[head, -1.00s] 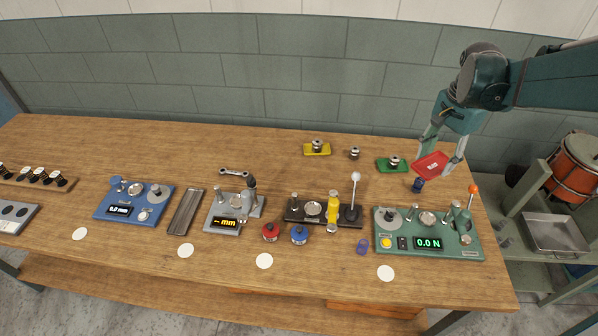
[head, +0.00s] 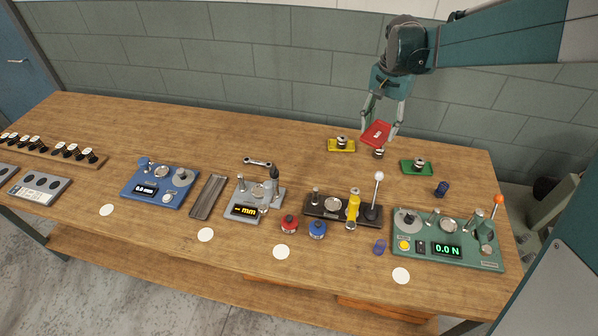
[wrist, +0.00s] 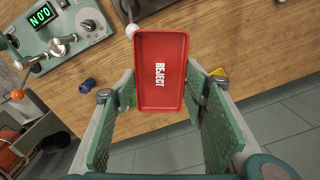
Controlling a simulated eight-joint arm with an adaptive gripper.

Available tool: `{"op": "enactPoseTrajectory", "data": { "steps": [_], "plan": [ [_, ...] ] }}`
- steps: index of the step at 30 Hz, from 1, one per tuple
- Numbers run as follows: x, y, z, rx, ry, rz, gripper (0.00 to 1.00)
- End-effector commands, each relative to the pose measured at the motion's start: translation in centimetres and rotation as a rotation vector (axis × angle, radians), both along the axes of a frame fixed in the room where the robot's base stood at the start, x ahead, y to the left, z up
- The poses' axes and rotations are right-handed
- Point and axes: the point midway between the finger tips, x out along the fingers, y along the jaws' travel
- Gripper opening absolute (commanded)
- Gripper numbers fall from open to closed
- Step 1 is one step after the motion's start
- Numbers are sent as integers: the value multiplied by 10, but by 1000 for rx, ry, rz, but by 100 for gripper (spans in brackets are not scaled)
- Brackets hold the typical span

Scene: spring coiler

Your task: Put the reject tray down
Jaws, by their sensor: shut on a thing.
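The red reject tray (head: 375,133) is a shallow rectangle with white "REJECT" lettering, which also shows in the wrist view (wrist: 160,72). My gripper (head: 381,124) is shut on it, with one finger at each long side in the wrist view. The tray is tilted in the head view and appears held above the back of the bench (head: 290,150), between the yellow tray (head: 341,146) and the green tray (head: 421,168). A small metal part (head: 378,154) shows just below it in the head view. The tray looks empty.
The yellow and green trays each carry a metal part. The green force tester (head: 446,240) and a lever fixture (head: 340,208) are nearer the front. The wall (head: 250,80) is behind the bench.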

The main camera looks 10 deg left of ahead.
Motion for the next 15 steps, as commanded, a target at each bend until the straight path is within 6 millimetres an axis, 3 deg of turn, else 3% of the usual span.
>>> {"op": "enactPoseTrajectory", "data": {
  "steps": [1, 15],
  "plan": [
    [3, 16, 0, 0, 0, 27, 28],
    [19, 154, -11, 0, 0, 264, 28]
  ]
}}
